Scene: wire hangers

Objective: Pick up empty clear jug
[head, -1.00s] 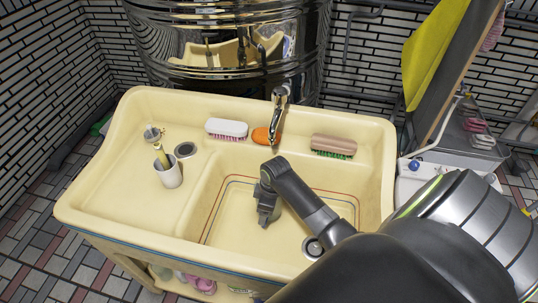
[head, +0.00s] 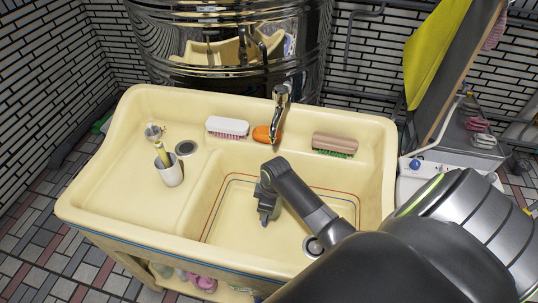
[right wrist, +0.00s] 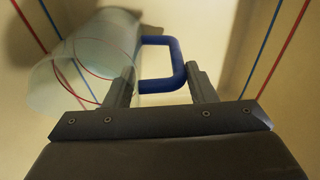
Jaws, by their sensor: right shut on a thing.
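The clear jug (right wrist: 92,60) lies on its side in the right wrist view, see-through, with a blue handle (right wrist: 178,62). My right gripper (right wrist: 160,74) has its fingers on either side of the handle and is shut on it. In the head view my right gripper (head: 268,205) reaches down into the sink basin. The clear body of the jug is hard to make out there, and my arm covers part of that area. My left gripper is not in view.
The cream sink (head: 110,190) surrounds the gripper with raised walls. A faucet (head: 279,112) stands at the back, beside a white brush (head: 227,126), an orange item (head: 262,134) and a brown brush (head: 335,143).

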